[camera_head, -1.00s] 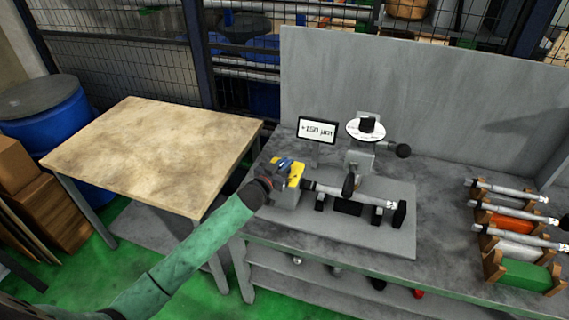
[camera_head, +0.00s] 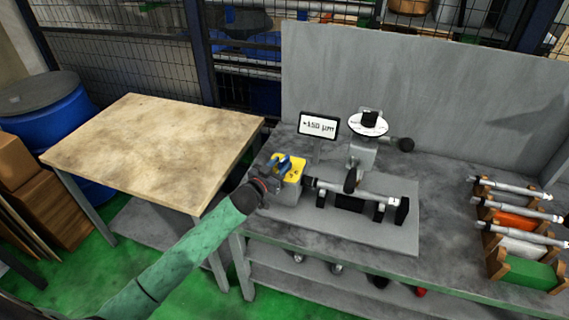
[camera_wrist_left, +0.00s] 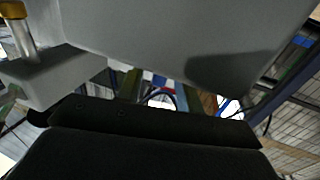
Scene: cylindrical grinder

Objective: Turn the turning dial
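The cylindrical grinder stands on a grey base plate (camera_head: 340,232) on the workbench. A white round dial with a black knob (camera_head: 369,119) sits on its upright post. A small display (camera_head: 318,125) beside it shows blurred figures. A grey block with a yellow top (camera_head: 295,171) and a blue part (camera_head: 284,161) stands at the grinder's left end. My left gripper (camera_head: 271,178) is against or very close to this block, left of and below the white dial. Its fingers cannot be made out. The left wrist view shows dark gripper parts under a large grey surface (camera_wrist_left: 180,35). My right gripper is out of view.
A metal shaft (camera_head: 352,190) lies across the grinder. Several shafts rest in a rack (camera_head: 495,268) at the right. A wooden table (camera_head: 150,150) stands left, with a blue barrel (camera_head: 58,140) beyond. A grey panel (camera_head: 420,90) rises behind the bench.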

